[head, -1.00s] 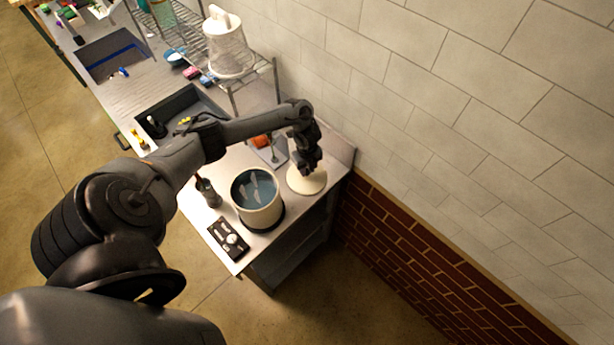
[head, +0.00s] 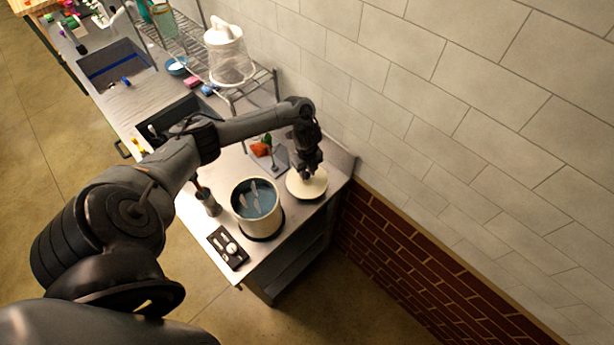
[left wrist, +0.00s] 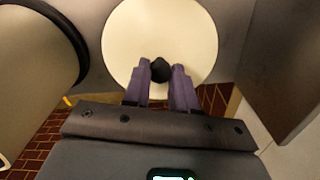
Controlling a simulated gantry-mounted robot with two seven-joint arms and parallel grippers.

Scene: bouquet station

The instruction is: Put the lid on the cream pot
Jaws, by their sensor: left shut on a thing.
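The cream pot (head: 259,221) stands open on the steel counter, with blue liquid and several pale pieces inside. Its side shows at the left of the left wrist view (left wrist: 30,95). The round cream lid (head: 309,189) is to the right of the pot, by the wall end of the counter. In the left wrist view the lid (left wrist: 160,30) is below the fingers and its dark knob (left wrist: 160,69) is between them. My left gripper (head: 306,172) is shut on the knob (left wrist: 160,75). I cannot tell whether the lid touches the counter. My right gripper is out of view.
A dark utensil holder (head: 208,202) and a black panel with white pieces (head: 229,248) stand left of the pot. A grey tray with an orange item (head: 261,149) lies behind. A wire rack (head: 262,78) and the tiled wall (head: 400,90) bound the back.

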